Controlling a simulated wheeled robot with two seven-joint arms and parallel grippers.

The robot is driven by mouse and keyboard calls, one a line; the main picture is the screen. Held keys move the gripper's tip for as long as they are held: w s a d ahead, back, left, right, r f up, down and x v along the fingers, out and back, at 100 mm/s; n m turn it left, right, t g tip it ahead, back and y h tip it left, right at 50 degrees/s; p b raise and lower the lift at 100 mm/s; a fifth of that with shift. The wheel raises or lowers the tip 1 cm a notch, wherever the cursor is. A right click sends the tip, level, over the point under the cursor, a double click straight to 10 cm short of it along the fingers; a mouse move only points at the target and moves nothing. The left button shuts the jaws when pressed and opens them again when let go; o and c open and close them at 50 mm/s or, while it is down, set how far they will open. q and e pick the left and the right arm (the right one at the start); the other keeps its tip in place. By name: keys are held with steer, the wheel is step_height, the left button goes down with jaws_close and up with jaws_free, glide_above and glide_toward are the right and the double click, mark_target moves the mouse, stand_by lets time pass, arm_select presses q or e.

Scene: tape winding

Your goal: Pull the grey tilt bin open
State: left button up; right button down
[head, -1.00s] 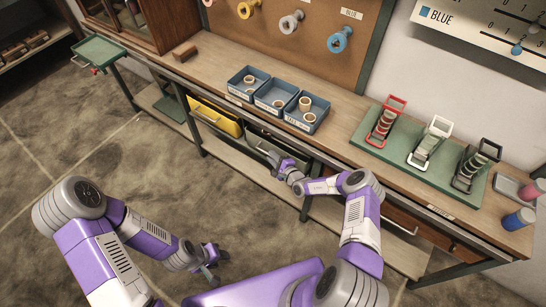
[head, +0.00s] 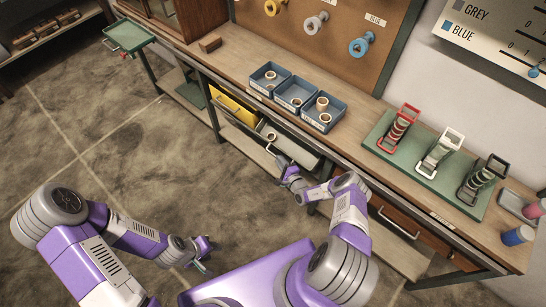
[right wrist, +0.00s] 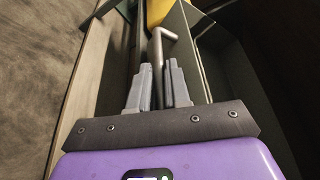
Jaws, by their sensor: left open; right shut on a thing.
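The grey tilt bin (head: 297,150) under the bench is tilted outward, and its open top shows a white ring-shaped piece (head: 271,136) inside. In the right wrist view, the bin's dark wall (right wrist: 222,62) runs along the right side. My right gripper (head: 281,164) is at the bin's front. In the right wrist view its two fingers (right wrist: 160,75) are shut around the bin's grey bar handle (right wrist: 158,45). My left gripper (head: 206,250) is open and empty, low over the floor, well away from the bench.
A yellow bin (head: 236,106) sits beside the grey one, to its left. Blue trays (head: 294,91) with rings and a green board (head: 419,174) with several tape stands are on the bench. A wooden drawer (head: 402,222) is to the right. The floor in front is clear.

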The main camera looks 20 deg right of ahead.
steer(key=shift+s+a+f, duration=0.15)
steer(key=shift+s+f, duration=0.05)
steer(key=shift+f, duration=0.4)
stand_by(0.3)
steer(key=c, duration=1.2)
jaws_free()
steer(key=shift+o, duration=0.2)
steer(key=s+r+p, duration=0.1)
steer(key=s+p, duration=0.1)
steer(key=s, duration=0.5)
steer(key=shift+s+d+p, duration=0.2)
steer(key=shift+d+p, duration=0.05)
steer(key=shift+p, duration=0.1)
